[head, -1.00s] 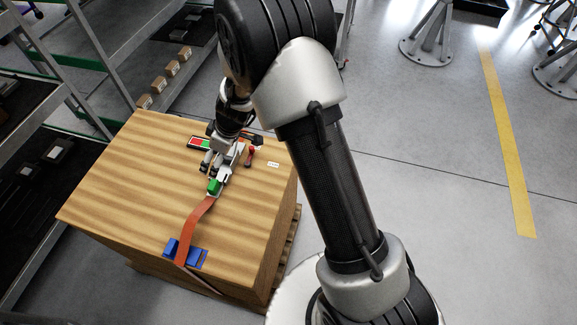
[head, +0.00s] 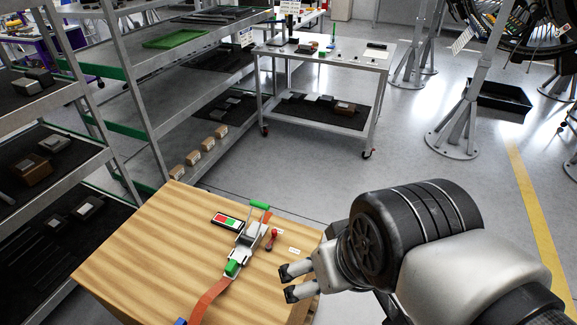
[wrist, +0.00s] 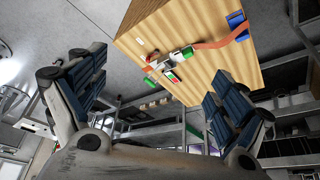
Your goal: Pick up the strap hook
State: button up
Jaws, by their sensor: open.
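A silver ratchet buckle (head: 246,238) with a raised green handle (head: 259,204) sits on top of the wooden crate (head: 150,240). An orange strap (head: 208,300) runs from its near end toward the crate's front edge. No part stands out clearly as the strap hook. A small red-handled piece (head: 272,238) stands just right of the buckle. My gripper (head: 288,283) is open and empty, right of the buckle and apart from it. In the wrist view the fingers are wide apart, with the buckle (wrist: 178,56) and strap (wrist: 212,44) beyond them.
A red and green panel (head: 227,220) lies left of the buckle, and a white label (head: 294,251) to its right. A blue piece (wrist: 236,20) sits at the strap's edge. Shelves (head: 150,70) stand left; a metal cart (head: 330,62) stands behind.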

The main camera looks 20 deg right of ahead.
aim_at(233, 267)
jog(key=i+l+u, duration=0.15)
jog(key=i+l, duration=0.15)
jog(key=i+l+u, duration=0.15)
jog(key=l, duration=0.3)
jog(key=i+l+u, duration=0.15)
jog(key=i+l, duration=0.2)
jog(key=u, duration=1.3)
